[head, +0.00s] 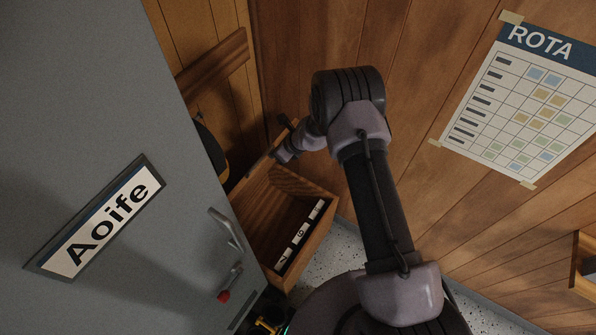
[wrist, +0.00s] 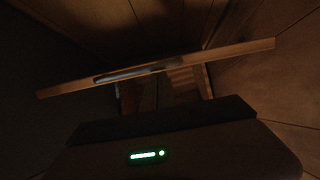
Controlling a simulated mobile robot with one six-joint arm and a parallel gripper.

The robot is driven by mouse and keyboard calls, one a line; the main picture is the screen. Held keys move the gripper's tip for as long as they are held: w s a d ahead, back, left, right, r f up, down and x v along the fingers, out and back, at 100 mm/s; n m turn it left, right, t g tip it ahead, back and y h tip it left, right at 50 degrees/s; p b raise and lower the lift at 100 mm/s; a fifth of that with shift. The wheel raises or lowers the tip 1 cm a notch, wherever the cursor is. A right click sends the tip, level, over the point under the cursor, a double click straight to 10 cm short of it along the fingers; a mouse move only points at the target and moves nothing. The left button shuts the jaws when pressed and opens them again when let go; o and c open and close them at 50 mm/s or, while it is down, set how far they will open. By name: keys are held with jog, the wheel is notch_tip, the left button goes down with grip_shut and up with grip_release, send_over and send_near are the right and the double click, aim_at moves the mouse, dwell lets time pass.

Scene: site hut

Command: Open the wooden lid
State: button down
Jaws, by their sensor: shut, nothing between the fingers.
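An open-topped wooden box (head: 318,240) stands low in the middle of the head view, with its inside showing. I cannot tell for certain which board is its lid.
Several white labels (head: 299,235) lie along a dark strip in the box. A grey door (head: 110,120) with a name plate and handle (head: 226,229) stands close on the left. A wooden board (head: 213,62) is at upper left. The plank wall (head: 430,60) bounds the right.

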jog(key=w+a+r, duration=0.3)
jog(key=w+a, duration=0.5)
jog(key=a, duration=0.3)
jog(key=shift+r, duration=0.4)
